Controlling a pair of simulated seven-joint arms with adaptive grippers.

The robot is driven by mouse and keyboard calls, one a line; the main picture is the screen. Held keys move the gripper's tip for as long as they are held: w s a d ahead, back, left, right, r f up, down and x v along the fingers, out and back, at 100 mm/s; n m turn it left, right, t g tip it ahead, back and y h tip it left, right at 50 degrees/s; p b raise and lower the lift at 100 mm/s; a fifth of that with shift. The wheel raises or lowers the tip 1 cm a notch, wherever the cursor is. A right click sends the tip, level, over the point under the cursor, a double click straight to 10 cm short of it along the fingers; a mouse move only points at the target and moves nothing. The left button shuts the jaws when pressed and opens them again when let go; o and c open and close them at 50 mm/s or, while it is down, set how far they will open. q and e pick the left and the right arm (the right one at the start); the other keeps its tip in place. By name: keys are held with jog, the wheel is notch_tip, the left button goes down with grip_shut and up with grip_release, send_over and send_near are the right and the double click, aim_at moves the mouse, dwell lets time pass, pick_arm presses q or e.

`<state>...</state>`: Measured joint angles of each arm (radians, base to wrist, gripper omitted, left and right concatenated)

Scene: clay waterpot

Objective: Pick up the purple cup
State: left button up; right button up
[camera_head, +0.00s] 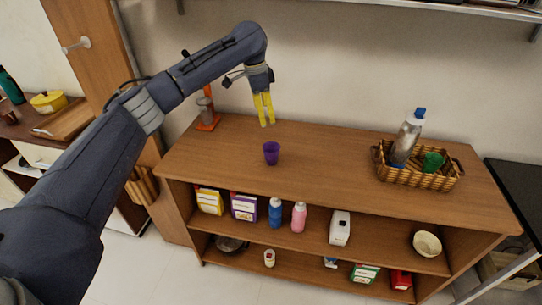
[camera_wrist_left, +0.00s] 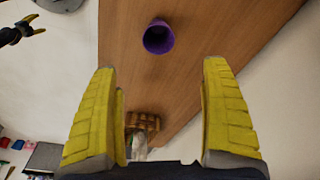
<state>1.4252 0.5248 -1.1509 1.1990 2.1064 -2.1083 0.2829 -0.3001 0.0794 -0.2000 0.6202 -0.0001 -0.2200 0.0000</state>
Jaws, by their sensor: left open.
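A wicker basket (camera_head: 428,178) at the right of the cabinet top holds a bottle (camera_head: 408,137) and a green cup (camera_head: 433,161). An orange-based item (camera_head: 207,122) stands at the back left. The wood between cup and basket is clear. Boxes and bottles fill shelves below.

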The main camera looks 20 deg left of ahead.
aim_at(271, 155)
pick_arm(q)
jog(key=f, duration=0.5)
jog(key=d+f, duration=0.1)
jog(key=f, duration=0.5)
jog(key=w+d+f, duration=0.1)
jog(key=f, duration=0.5)
jog(key=shift+d, duration=0.15)
jog(key=c, duration=1.4)
